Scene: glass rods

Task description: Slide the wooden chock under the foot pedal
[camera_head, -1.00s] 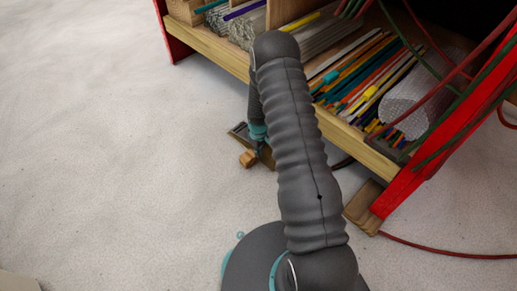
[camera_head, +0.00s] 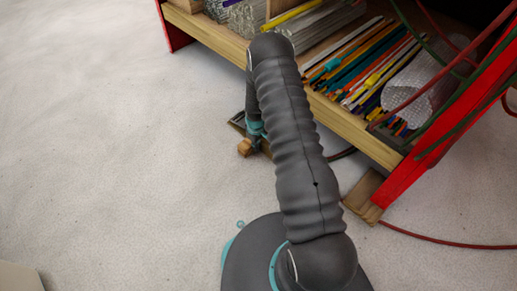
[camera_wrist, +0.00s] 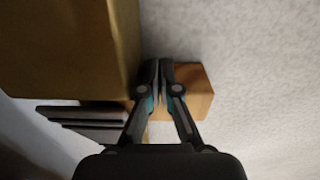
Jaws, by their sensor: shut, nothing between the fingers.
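The wooden chock (camera_head: 244,147), a small orange-brown block, lies on the pale floor beside my gripper. In the wrist view the chock (camera_wrist: 198,92) is right of and behind the fingertips, partly hidden by them. The foot pedal (camera_head: 236,122), a dark flat piece, shows only in part left of my arm, by the shelf. In the wrist view the dark plates left of the fingers look like the pedal (camera_wrist: 85,114). My gripper (camera_wrist: 160,66) is shut with nothing between its fingers. Whether a finger touches the chock I cannot tell.
A wooden shelf (camera_head: 355,128) with glass rods stands behind my arm; its board (camera_wrist: 70,45) fills the upper left of the wrist view. A red post (camera_head: 420,165) rests on a wooden block (camera_head: 366,200). A red cable (camera_head: 440,240) runs right. Floor at left is clear.

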